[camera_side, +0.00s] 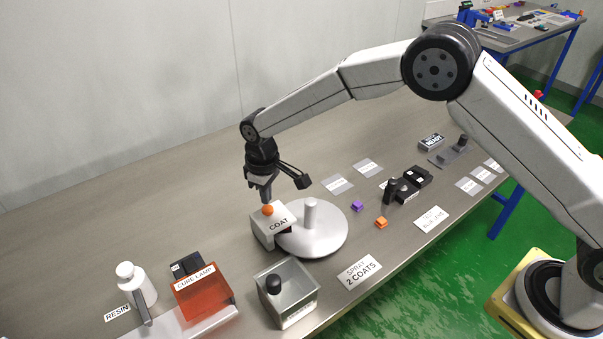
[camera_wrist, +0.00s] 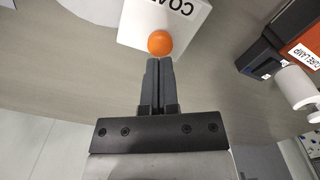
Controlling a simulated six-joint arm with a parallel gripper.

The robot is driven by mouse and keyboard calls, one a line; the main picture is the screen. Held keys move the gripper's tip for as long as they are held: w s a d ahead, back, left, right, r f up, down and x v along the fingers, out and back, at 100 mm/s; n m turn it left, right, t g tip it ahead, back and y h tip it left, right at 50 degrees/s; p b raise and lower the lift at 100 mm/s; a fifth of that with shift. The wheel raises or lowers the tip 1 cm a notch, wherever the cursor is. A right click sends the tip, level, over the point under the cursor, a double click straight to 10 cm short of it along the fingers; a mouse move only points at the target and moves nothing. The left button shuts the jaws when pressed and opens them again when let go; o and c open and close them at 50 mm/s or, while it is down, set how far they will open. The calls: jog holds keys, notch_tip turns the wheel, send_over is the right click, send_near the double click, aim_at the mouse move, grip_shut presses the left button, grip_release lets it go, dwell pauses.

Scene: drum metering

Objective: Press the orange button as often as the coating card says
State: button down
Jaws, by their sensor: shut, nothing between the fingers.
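The orange button (camera_side: 267,210) sits on top of a white box labelled COAT (camera_side: 268,231). In the wrist view the button (camera_wrist: 160,42) is just beyond my fingertips. My gripper (camera_side: 267,200) is shut and empty, pointing down right above the button. I cannot tell whether the tips touch it. The coating card (camera_side: 360,272) lies near the table's front edge and reads SPRAY 2 COATS.
A round grey turntable with a post (camera_side: 325,238) stands right beside the COAT box. Small orange (camera_side: 381,222) and purple (camera_side: 357,206) pieces lie to the right.

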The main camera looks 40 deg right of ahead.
aim_at(268, 208)
jog(key=shift+f, duration=1.5)
dwell(0.8)
jog(key=shift+r, duration=3.55)
jog(key=shift+d, duration=0.1)
